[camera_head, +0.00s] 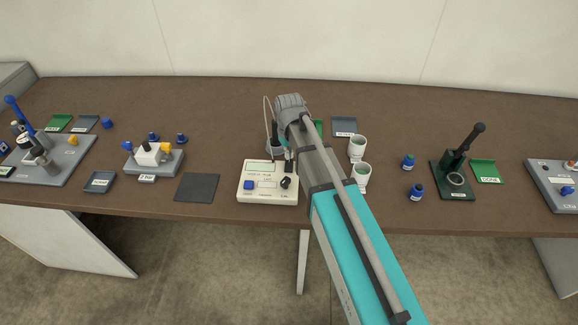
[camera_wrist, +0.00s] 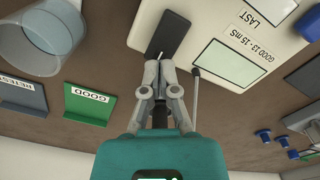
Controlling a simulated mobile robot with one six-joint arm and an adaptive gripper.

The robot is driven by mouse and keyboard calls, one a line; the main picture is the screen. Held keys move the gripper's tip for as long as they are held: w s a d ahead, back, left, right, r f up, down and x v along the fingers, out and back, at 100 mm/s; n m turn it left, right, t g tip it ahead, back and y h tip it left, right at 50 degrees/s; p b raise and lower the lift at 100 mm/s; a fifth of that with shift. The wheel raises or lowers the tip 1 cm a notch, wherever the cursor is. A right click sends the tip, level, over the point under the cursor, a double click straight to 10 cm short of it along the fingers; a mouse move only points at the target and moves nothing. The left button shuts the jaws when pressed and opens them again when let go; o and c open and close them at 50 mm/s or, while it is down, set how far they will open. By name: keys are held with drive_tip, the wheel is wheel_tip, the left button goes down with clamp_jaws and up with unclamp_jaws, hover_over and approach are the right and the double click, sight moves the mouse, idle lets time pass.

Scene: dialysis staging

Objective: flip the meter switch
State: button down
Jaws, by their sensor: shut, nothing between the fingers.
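The cream meter (camera_head: 255,194) stands near the front edge of the table, with a blue button and a black knob on its top. It also shows in the wrist view (camera_wrist: 215,22), upside down, with a pale display panel and printed labels. A dark plate (camera_wrist: 168,33) lies on the meter there, with a small pale pin, perhaps the switch lever, at its lower edge. My gripper (camera_wrist: 160,64) is shut and empty, its fingertips right at that pin; I cannot tell whether they touch. In the head view my arm hides the meter's back right corner.
A cup (camera_wrist: 40,35) and the green GOOD tray (camera_wrist: 90,104) are close by in the wrist view. A thin rod (camera_wrist: 195,92) stands beside my fingers. Two white cups (camera_head: 357,148) are right of my arm. A dark mat (camera_head: 197,188) lies left of the meter.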

sight(290, 161)
drive_tip(key=shift+f+b, duration=1)
idle(0.8)
drive_tip(key=shift+r, duration=0.1)
drive_tip(key=shift+r+p, duration=3.45)
drive_tip(key=shift+p, duration=0.15)
drive_tip(key=shift+d, duration=0.15)
drive_tip(key=s+d+m, duration=0.2)
drive_tip(key=s+d, duration=0.4)
drive_tip(key=d, duration=0.3)
drive_tip(key=s+d+m, duration=0.3)
drive_tip(key=s+d, duration=0.4)
drive_tip(key=d, duration=0.3)
drive_tip(key=shift+s+m, duration=0.15)
drive_tip(key=shift+m, duration=0.15)
